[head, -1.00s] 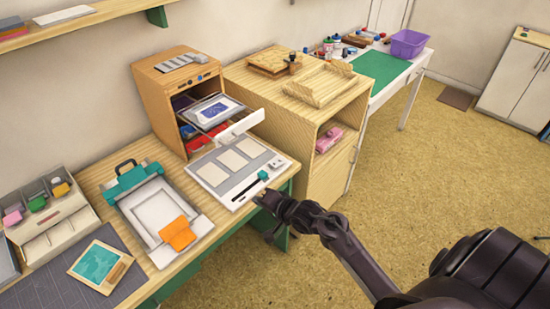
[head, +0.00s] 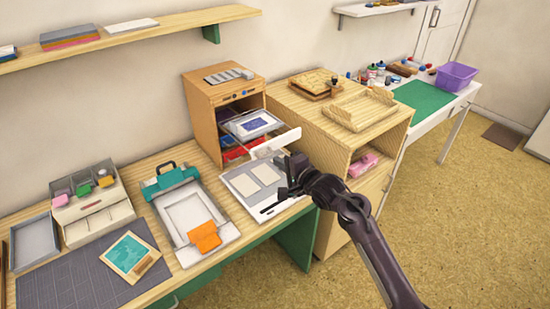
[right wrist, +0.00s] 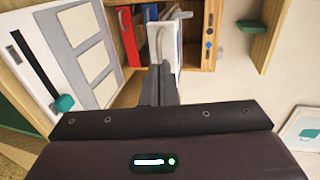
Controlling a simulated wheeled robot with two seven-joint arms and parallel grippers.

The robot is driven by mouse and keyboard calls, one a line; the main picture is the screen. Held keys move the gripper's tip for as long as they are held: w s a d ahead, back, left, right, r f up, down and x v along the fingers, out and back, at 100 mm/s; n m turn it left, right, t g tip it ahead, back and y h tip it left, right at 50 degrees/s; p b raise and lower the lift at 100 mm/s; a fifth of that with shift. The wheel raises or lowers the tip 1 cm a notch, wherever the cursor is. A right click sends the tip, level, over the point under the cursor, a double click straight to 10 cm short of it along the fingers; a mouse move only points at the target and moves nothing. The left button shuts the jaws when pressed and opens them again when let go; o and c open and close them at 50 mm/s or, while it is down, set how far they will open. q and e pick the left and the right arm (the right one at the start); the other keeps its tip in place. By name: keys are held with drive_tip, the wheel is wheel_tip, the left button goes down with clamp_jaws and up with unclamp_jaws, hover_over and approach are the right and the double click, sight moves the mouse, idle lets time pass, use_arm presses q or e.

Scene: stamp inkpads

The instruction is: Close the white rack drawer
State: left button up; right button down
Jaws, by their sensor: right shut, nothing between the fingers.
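The white rack drawer (head: 275,143) is pulled out of the wooden rack (head: 203,112), with a framed sheet with a blue patch (head: 252,124) in it. In the right wrist view the drawer's white front (right wrist: 165,58) is just beyond my fingertips. My right gripper (head: 287,166) is shut and empty, in front of the drawer and above the white board. It also shows in the right wrist view (right wrist: 160,75). I cannot tell whether the fingertips touch the drawer front. My left gripper is out of view.
A white board with pale cards (head: 240,184) lies beneath my right gripper. A wooden cabinet (head: 335,148) stands close on the right. A teal-clamped press (head: 172,180) is on the left.

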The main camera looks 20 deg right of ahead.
drive_tip(key=x, duration=0.3)
idle(0.4)
